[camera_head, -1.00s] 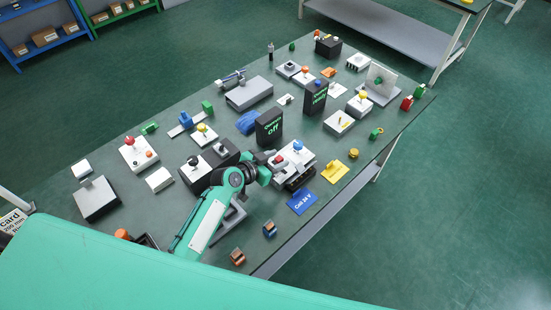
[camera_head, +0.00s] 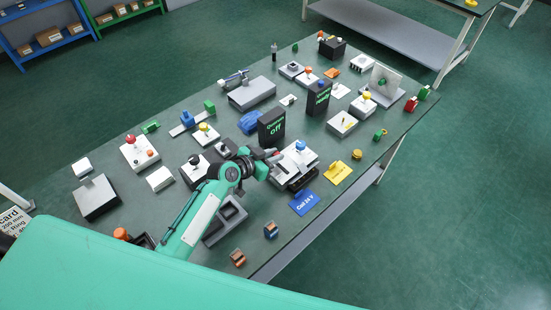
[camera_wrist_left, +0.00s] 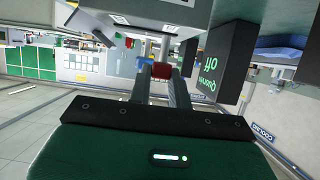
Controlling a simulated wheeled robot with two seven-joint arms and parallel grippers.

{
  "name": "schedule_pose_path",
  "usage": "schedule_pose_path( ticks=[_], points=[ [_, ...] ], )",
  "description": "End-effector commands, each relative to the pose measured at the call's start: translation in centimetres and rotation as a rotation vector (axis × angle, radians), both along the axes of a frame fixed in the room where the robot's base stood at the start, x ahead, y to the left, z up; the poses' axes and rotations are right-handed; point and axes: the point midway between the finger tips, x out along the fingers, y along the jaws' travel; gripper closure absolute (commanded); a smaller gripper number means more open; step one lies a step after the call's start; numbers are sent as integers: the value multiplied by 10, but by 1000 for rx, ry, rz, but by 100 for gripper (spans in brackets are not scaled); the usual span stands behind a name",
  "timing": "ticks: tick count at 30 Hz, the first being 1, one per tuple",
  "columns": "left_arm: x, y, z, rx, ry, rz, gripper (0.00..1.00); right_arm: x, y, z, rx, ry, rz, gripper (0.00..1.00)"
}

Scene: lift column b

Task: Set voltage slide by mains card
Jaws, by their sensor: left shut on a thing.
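A white device with a blue knob (camera_head: 300,146) on top stands on the bench, right of my left gripper (camera_head: 274,157). My left gripper reaches its left end. In the left wrist view the two fingers (camera_wrist_left: 161,76) are shut on a small red piece (camera_wrist_left: 161,70), probably the device's red slide handle. The gripper hides the left part of the device in the head view. A blue card (camera_head: 304,201) reading "Coil 24 V" lies in front of the device. I cannot make out a card that says mains. My right gripper is not in view.
A black display box (camera_head: 271,127) reading "off" stands just behind the gripper. A second one (camera_head: 318,96) stands farther back. A yellow plate (camera_head: 338,172) lies right of the device. A grey open tray (camera_head: 226,220) lies below my arm. The bench is crowded with small devices.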

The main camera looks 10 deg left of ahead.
Motion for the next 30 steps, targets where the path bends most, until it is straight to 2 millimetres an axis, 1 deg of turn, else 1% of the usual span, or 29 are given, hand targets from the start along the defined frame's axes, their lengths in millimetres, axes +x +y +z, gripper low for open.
schedule_pose_path(
  ticks=[1,4,5,6,7,8,16,20,23,30],
  points=[
    [2,3,2,2,-4,5,100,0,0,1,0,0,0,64],
    [2,3,2,2,-5,6,100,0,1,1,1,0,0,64],
    [2,3,2,2,-5,6,75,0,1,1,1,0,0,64],
    [2,3,2,2,-5,6,67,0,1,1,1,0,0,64],
    [2,3,2,2,-5,6,61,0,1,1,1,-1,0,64],
    [2,3,2,3,-4,6,58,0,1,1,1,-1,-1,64],
    [0,2,1,3,-3,4,58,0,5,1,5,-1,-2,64],
    [-5,6,2,3,-2,4,58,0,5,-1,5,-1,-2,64],
    [-15,13,7,3,-3,3,58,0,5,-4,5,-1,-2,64],
    [-54,39,25,6,-4,4,58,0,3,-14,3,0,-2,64]
  ],
)
